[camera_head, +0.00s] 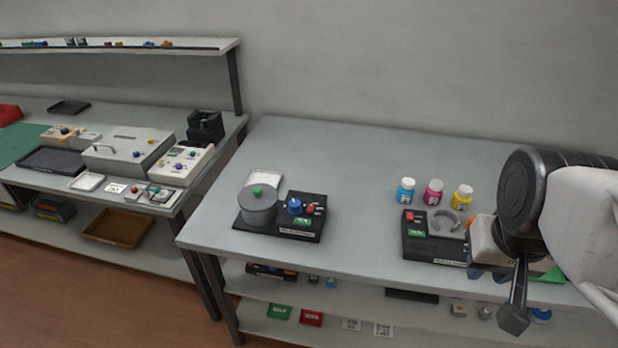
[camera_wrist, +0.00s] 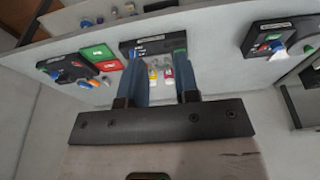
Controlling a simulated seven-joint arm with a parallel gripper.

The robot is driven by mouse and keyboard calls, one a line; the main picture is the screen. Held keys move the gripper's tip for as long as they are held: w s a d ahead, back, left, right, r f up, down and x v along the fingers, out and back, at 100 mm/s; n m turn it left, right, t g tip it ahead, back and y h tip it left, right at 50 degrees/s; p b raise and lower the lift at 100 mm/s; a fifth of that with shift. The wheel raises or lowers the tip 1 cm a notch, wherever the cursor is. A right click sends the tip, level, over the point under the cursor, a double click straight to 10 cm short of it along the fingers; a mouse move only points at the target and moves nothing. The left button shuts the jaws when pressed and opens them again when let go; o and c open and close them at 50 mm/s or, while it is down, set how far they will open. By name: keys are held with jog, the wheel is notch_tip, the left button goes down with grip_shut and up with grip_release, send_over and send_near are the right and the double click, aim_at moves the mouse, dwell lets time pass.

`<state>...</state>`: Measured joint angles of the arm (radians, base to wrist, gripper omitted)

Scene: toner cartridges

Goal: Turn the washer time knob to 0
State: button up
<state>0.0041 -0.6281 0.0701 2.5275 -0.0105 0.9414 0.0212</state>
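A black unit (camera_head: 310,228) near the middle of the head view carries a grey lidded pot (camera_head: 259,206) with a green lid knob. A blue knob (camera_head: 294,206) and a red switch (camera_head: 311,209) are on its right part. This looks like the washer and its time knob, but the labels are too small to read. My gripper (camera_head: 488,275) is far to the right of that knob, by the bench's front edge. In the wrist view its two blue-grey fingers (camera_wrist: 159,62) are apart with nothing held between them. The knob's pointer setting cannot be read.
A black unit with a ring holder (camera_head: 419,249) stands close left of my gripper. Cyan, magenta and yellow bottles (camera_head: 434,191) stand behind it. The bench top (camera_head: 355,190) is clear between the two units. Several devices are on the left bench (camera_head: 222,135).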

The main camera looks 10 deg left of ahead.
jog(key=shift+o, duration=1.1)
jog(key=shift+w+a, duration=0.15)
jog(key=shift+w, duration=0.2)
jog(key=shift+o, duration=0.2)
jog(key=w+a, duration=0.6)
jog(key=w, duration=0.4)
jog(key=shift+w+a+r+g, duration=0.15)
jog(key=shift+w+g, duration=0.2)
jog(key=shift+g, duration=0.05)
jog(key=g, duration=0.2)
send_over(295, 203)
jog(key=f, duration=1.4)
jog(key=shift+d+f, duration=0.1)
jog(key=shift+d, duration=0.2)
jog(key=shift+w+a+f, duration=0.1)
jog(key=shift+a+f, duration=0.15)
jog(key=shift+a, duration=0.15)
jog(key=shift+f, duration=0.1)
jog(key=shift+f, duration=3.8)
